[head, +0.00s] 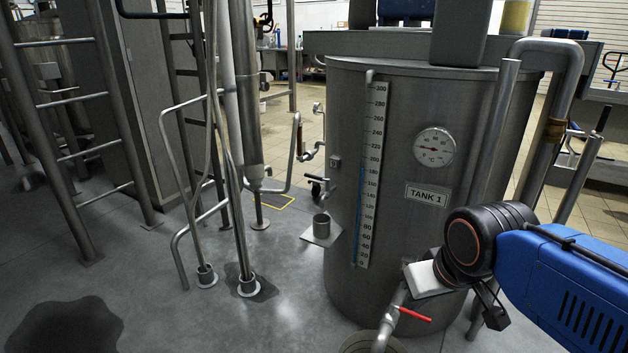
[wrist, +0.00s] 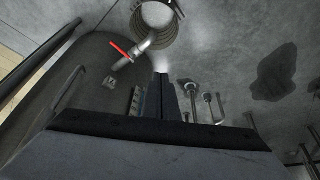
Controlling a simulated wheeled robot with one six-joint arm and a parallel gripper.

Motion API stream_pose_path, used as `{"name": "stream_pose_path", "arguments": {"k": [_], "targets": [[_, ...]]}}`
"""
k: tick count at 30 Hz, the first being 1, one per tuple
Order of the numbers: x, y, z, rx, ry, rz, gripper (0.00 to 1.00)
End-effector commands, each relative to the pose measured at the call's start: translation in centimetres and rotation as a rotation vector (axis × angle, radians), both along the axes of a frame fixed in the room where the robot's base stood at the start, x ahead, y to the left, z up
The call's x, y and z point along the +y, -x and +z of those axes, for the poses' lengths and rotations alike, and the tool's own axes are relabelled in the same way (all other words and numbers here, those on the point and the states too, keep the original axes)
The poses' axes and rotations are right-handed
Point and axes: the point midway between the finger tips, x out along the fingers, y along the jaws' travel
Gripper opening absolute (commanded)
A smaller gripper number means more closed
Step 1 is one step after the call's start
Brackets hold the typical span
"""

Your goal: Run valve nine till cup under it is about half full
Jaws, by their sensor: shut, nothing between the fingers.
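In the head view, a small grey metal cup (head: 321,224) stands upright on a small ledge (head: 323,239) at the left side of the tank labelled TANK 1 (head: 350,130). A small valve (head: 316,187) with a dark handle is just above the cup. A little tag (head: 334,162) sits near it, too small to read surely. The liquid level inside the cup cannot be seen. My gripper (wrist: 161,78) is shut and empty in the wrist view, apart from the cup and valve. A red-handled valve (wrist: 121,50) shows ahead of it, also low in the head view (head: 415,315).
The tank has a level gauge with blue up to about 180 and a round thermometer (head: 434,147). Upright pipes (head: 240,200) and a bent rail stand left of the cup. A ladder (head: 75,130) is further left. Dark wet patches (head: 65,328) lie on the floor.

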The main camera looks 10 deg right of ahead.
Motion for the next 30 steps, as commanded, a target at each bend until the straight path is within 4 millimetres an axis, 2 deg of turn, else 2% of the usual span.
{"name": "stream_pose_path", "arguments": {"k": [17, 20, 23, 30], "targets": [[0.0, -0.4, 0.4, 0.002, -0.001, -0.004, 0.00], [0.0, -1.8, 1.6, 0.007, -0.003, -0.019, 0.00], [-0.1, -4.2, 3.6, 0.016, -0.006, -0.044, 0.00], [-0.1, -11.2, 8.5, 0.035, -0.015, -0.123, 0.00]]}}
